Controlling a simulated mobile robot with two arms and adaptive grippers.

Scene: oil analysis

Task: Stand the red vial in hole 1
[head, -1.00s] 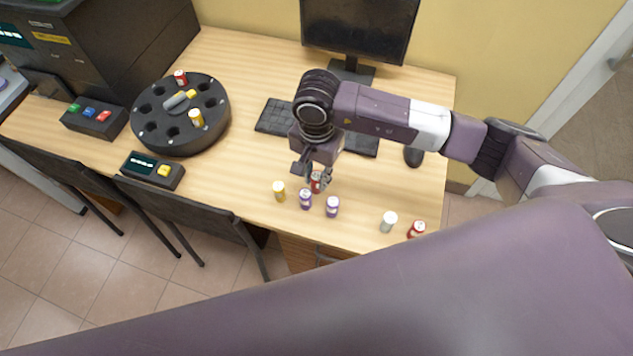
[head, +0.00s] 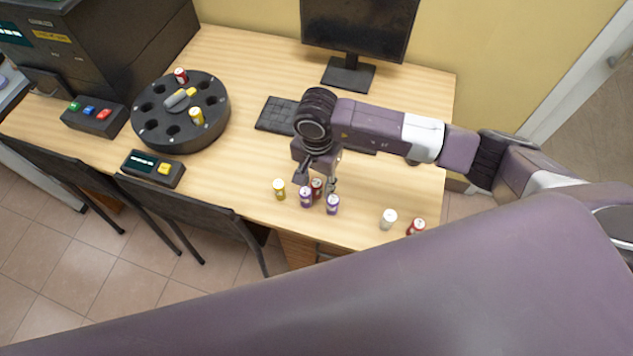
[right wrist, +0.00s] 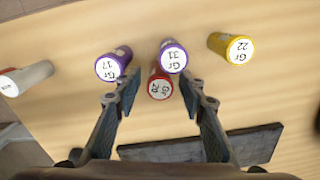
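A red vial (head: 317,186) labelled "Gr 20" stands upright on the table, just behind two purple vials (head: 305,196) (head: 332,204). In the right wrist view the red vial (right wrist: 160,87) is between the fingertips of my right gripper (right wrist: 157,93), with gaps on both sides. My right gripper (head: 317,183) is open and points down. A second red vial (head: 416,228) stands near the table's right front edge. The round black rack (head: 180,143) with holes is at the left; which hole is 1 cannot be read. My left gripper is not in view.
A yellow vial (head: 279,189) and a white vial (head: 389,219) stand near the front edge. The rack holds a red vial (head: 180,76) and a yellow vial (head: 196,116). A keyboard (head: 275,114) lies behind the gripper.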

